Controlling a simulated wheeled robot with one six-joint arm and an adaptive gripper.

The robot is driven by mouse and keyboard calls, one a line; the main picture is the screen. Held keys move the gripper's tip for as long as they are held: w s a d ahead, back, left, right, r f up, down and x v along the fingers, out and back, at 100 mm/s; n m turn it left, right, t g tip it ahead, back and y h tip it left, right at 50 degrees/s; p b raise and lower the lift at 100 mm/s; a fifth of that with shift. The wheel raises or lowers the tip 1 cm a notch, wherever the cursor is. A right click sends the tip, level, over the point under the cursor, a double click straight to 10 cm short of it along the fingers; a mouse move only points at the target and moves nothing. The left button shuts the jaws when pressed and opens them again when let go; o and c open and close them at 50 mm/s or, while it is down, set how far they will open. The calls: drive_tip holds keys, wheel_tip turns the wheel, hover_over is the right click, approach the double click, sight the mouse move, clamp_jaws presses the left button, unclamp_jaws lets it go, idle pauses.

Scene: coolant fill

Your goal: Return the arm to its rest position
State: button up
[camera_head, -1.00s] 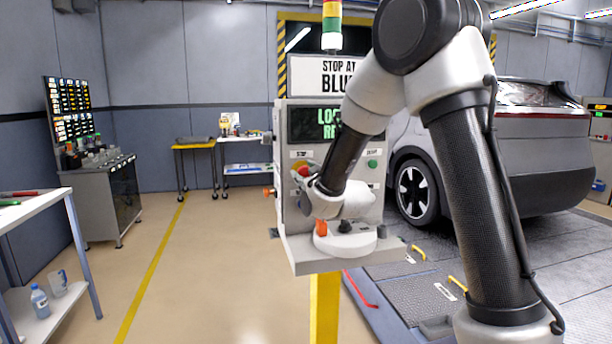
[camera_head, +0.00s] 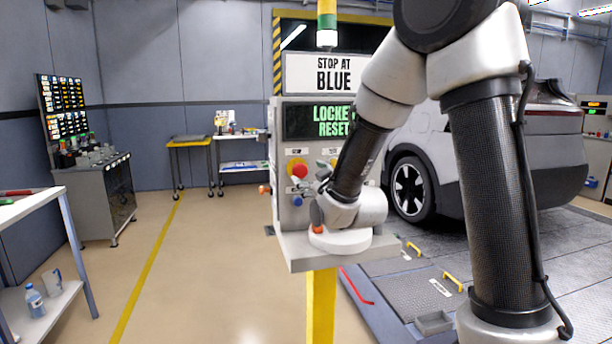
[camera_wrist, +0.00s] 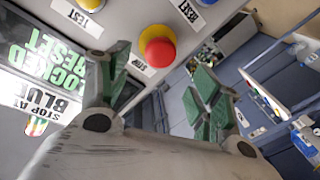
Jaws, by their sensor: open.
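My gripper (camera_wrist: 160,105) is open in the wrist view, with its green-padded fingers apart and nothing between them. In the head view my arm reaches to the front of the control panel (camera_head: 279,170), and its wrist hangs above the panel's shelf; the fingers are small and partly hidden there. The red stop button (camera_head: 297,168) on its yellow base sits on the panel. In the wrist view the red button (camera_wrist: 158,52) lies beyond the fingers, apart from them. The panel screen (camera_head: 318,121) shows green text reading "LOCKE…" and "RESET", partly covered by my arm.
The panel shelf (camera_head: 300,250) stands on a yellow post (camera_head: 321,305). A grey car (camera_head: 425,150) is at the right behind my arm. A white table (camera_head: 30,206) is at the left edge, and a grey cabinet (camera_head: 108,205) stands farther back. The floor between is clear.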

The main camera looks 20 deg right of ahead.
drive_tip(key=shift+s, duration=0.35)
drive_tip(key=s+f+m+g, duration=0.1)
drive_tip(key=s+f+g, duration=0.25)
drive_tip(key=f, duration=0.35)
drive_tip(key=s+f+m+g, duration=0.1)
drive_tip(key=s+f+g, duration=0.1)
drive_tip(key=f+g, duration=0.3)
drive_tip(key=s+d+f+m+g+h, duration=0.1)
drive_tip(key=s+d+f+g+h, duration=0.15)
drive_tip(key=s, duration=0.55)
drive_tip(key=s+d+r+m, duration=0.1)
drive_tip(key=s+d+r, duration=0.2)
drive_tip(key=s, duration=0.4)
drive_tip(key=s+d+r+m+g, duration=0.1)
drive_tip(key=s+d+r, duration=0.3)
drive_tip(key=s, duration=0.4)
drive_tip(key=s+d+r+m+g, duration=0.1)
drive_tip(key=s+d+r+m, duration=0.1)
drive_tip(key=s+d+r, duration=0.2)
drive_tip(key=s+r, duration=0.1)
drive_tip(key=s, duration=0.2)
drive_tip(key=shift+s+r+h, duration=0.15)
drive_tip(key=shift+h, duration=0.2)
